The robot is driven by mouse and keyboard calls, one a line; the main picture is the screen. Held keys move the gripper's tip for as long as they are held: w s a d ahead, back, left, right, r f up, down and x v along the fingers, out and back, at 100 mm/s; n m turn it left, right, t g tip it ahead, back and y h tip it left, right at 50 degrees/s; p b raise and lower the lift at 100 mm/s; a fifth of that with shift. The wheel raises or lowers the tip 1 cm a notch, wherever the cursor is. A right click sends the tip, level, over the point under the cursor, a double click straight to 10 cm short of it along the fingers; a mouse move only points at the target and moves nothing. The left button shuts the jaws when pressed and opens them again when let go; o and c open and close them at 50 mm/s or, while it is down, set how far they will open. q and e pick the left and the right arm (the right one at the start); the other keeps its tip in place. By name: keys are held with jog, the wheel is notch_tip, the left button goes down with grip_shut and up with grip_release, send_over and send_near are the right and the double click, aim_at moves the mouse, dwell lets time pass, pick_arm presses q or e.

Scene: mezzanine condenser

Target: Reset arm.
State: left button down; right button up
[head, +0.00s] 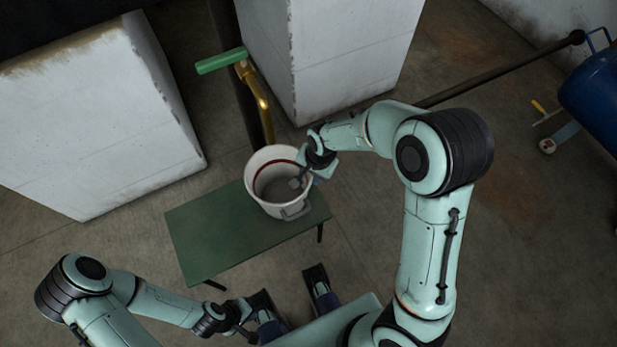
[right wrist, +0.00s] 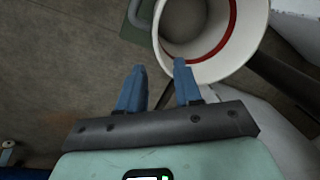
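My right arm reaches forward, with its gripper (head: 316,179) at the right side of a white bucket (head: 268,203). In the right wrist view the two blue fingers of this gripper (right wrist: 159,67) are apart with nothing seen between them. One fingertip overlaps the rim of the bucket (right wrist: 240,40) there; I cannot tell whether it touches. My left arm is bent low at the bottom left, and its gripper (head: 246,328) is near my base, too small and dark to judge its fingers.
The bucket stands on a low green table (head: 205,238). A brass pipe (head: 260,105) with a green handle (head: 221,61) stands right behind it. White blocks (head: 95,120) (head: 335,50) stand behind. A blue tank (head: 595,90) is at right. Floor between table and tank is mostly open.

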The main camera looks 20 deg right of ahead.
jog(key=shift+s+d+r, duration=0.1)
jog(key=shift+r, duration=0.4)
jog(key=s+a+f+n+g+y+p, duration=0.1)
jog(key=s+a+f+n+p, duration=0.2)
jog(key=s, duration=0.8)
jog(key=s+a+f+n+g+y+p, duration=0.1)
jog(key=s+a+f+n+p, duration=0.2)
jog(key=s+f+p, duration=0.4)
jog(key=s+f, duration=0.3)
jog(key=s, duration=0.1)
jog(key=shift+a+g, duration=0.2)
jog(key=shift+g, duration=0.1)
